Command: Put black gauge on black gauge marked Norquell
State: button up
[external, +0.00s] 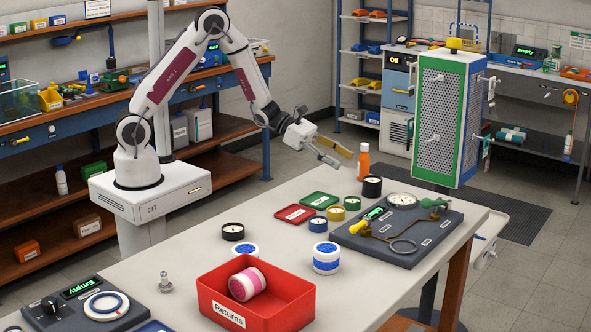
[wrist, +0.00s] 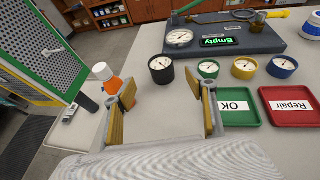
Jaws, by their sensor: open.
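A black gauge (external: 372,186) with a white dial stands upright on the table, near an orange bottle. It shows in the wrist view (wrist: 161,70) ahead of my gripper, roughly between the finger lines and touching neither. A second black gauge (external: 233,231) stands apart, nearer the lower left of the table in the external view. I cannot read a Norquell marking on either. My gripper (external: 341,160) is open and empty above the table, on the near side of the first gauge. Its spread golden finger pads also show in the wrist view (wrist: 168,98).
Green (wrist: 208,69), yellow (wrist: 245,68) and blue (wrist: 282,67) gauges stand in a row beside the black one. A green OK tray (wrist: 249,120) and red Repair tray (wrist: 312,119) are close by. The orange bottle (external: 364,166) and dark test bench (external: 440,228) flank the gauge.

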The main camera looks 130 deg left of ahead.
jog(key=s+d+r+n+g+y, duration=0.1)
jog(key=s+d+r+n+g, duration=0.1)
jog(key=d+r+n, duration=0.6)
jog(key=s+d+r+n+g+y, duration=0.1)
jog(key=s+d+r+n+g, duration=0.1)
jog(key=d+r+n, duration=0.65)
jog(key=s+d+f+n+g+h, duration=0.1)
jog(key=s+d+n+g+h, duration=0.2)
jog(key=s+d+n, duration=1.4)
jog(key=s+d+h, duration=0.1)
jog(key=s+d, duration=0.4)
jog(key=shift+d+g+h, duration=0.2)
jog(key=shift+g+h, duration=0.1)
jog(key=shift+g, duration=0.1)
